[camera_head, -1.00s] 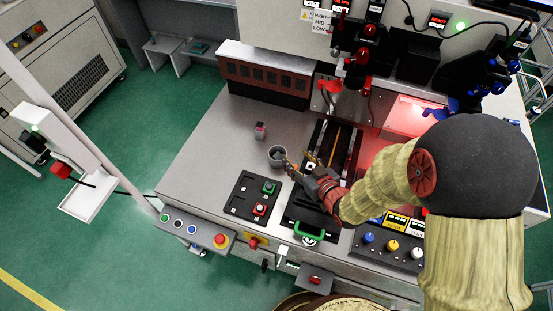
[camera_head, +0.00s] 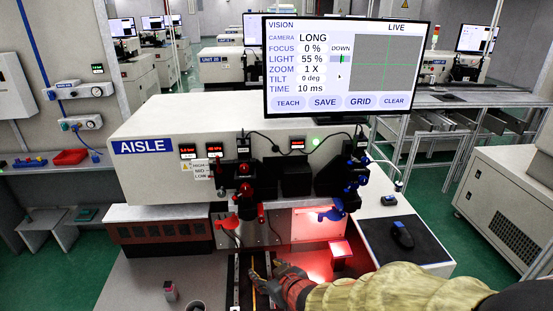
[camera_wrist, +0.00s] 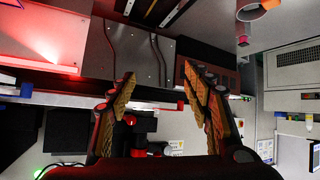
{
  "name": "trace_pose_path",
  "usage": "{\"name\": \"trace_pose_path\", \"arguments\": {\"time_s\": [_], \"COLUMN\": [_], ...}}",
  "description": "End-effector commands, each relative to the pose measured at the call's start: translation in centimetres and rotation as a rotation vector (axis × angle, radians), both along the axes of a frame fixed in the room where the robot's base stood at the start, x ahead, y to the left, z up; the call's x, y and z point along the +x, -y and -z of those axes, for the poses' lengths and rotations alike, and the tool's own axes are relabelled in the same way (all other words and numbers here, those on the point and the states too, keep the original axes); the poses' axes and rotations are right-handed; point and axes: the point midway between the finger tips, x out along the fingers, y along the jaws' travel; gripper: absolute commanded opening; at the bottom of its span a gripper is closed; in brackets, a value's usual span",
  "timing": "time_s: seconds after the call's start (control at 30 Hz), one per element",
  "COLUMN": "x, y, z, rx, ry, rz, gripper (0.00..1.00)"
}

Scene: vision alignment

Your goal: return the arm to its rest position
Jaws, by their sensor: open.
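My gripper (camera_head: 264,269) is at the bottom centre of the head view, over the dark rail on the worktable. My arm reaches it from the lower right, in a tan sleeve. In the wrist view my gripper (camera_wrist: 158,74) shows two tan-padded fingers standing well apart, with nothing between them. It is open and empty. Beyond the fingers are a grey metal plate (camera_wrist: 140,52) and the machine's front. The rest position itself is not marked in any view.
A small grey block with a pink top (camera_head: 170,291) and a grey cup (camera_head: 194,306) stand left of my gripper. A red-lit block (camera_head: 341,254) is to the right. The white AISLE machine (camera_head: 150,125) stands behind, under a monitor (camera_head: 345,68). A mouse (camera_head: 401,235) lies on a dark pad.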

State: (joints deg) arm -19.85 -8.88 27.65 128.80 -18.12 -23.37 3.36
Motion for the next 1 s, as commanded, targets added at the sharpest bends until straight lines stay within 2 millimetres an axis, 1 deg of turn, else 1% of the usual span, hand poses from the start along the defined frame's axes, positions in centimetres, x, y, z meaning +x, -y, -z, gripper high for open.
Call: {"name": "trace_pose_path", "arguments": {"time_s": [0.03, 0.07, 0.1, 0.17, 0.2, 0.27, 0.3, 0.37, 0.4, 0.47, 0.5, 0.57, 0.63, 0.7, 0.8, 0.9, 1.0], "x": [0.0, -0.1, -0.5, -1.2, -1.9, -3.1, -4.2, -5.8, -7.1, -9.1, -10.6, -12.9, -15.7, -18.2, -21.2, -23.1, -24.0], "y": [2.2, 3.4, 5.1, 7.4, 8.9, 11.1, 12.5, 14.3, 15.5, 17.1, 18.0, 19.2, 20.3, 21.0, 21.6, 21.8, 21.8], "z": [-1.8, -2.6, -3.6, -5.1, -6.0, -7.3, -8.1, -9.3, -10.0, -11.1, -11.7, -12.5, -13.3, -13.9, -14.4, -14.7, -14.7], "rx": [-0.015, -0.025, -0.038, -0.052, -0.06, -0.07, -0.073, -0.078, -0.078, -0.075, -0.073, -0.066, -0.056, -0.046, -0.032, -0.024, -0.021], "ry": [-0.009, -0.02, -0.039, -0.066, -0.087, -0.119, -0.142, -0.177, -0.201, -0.238, -0.263, -0.302, -0.348, -0.388, -0.435, -0.467, -0.483], "rz": [0.051, 0.079, 0.117, 0.173, 0.208, 0.261, 0.295, 0.343, 0.374, 0.417, 0.445, 0.482, 0.52, 0.55, 0.578, 0.592, 0.599], "gripper": [0.5, 0.5, 0.5, 0.5, 0.5, 0.5, 0.5, 0.5, 0.5, 0.5, 0.5, 0.5, 0.5, 0.5, 0.5, 0.5, 0.5]}}
